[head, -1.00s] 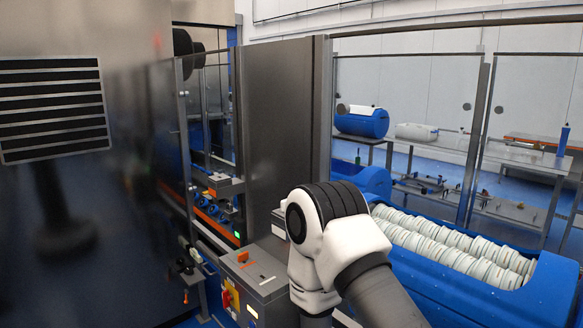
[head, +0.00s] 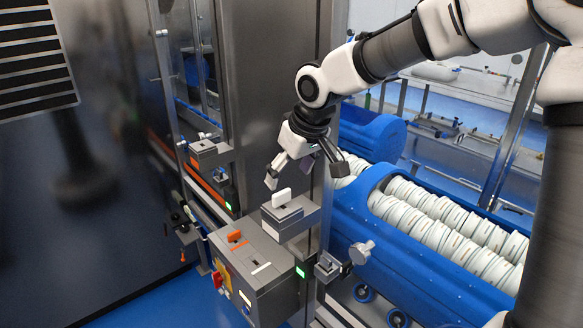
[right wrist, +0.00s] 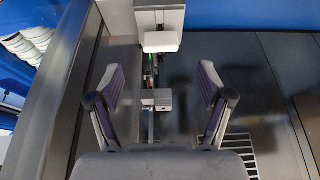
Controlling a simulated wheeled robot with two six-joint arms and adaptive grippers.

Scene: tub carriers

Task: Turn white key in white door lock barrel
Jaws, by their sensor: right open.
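In the right wrist view the white key (right wrist: 162,42) shows at the top centre against the grey lock box (right wrist: 160,20). My right gripper (head: 306,175) is open and empty, its fingers pointing down just above and behind the key, apart from it. In the wrist view its two fingers (right wrist: 161,88) are spread wide, with the key beyond them. My left gripper is not in view.
A latch (head: 345,262) sticks out at right. A blue tub (head: 395,270) holding rows of white discs lies close at right. A dark panel stands left.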

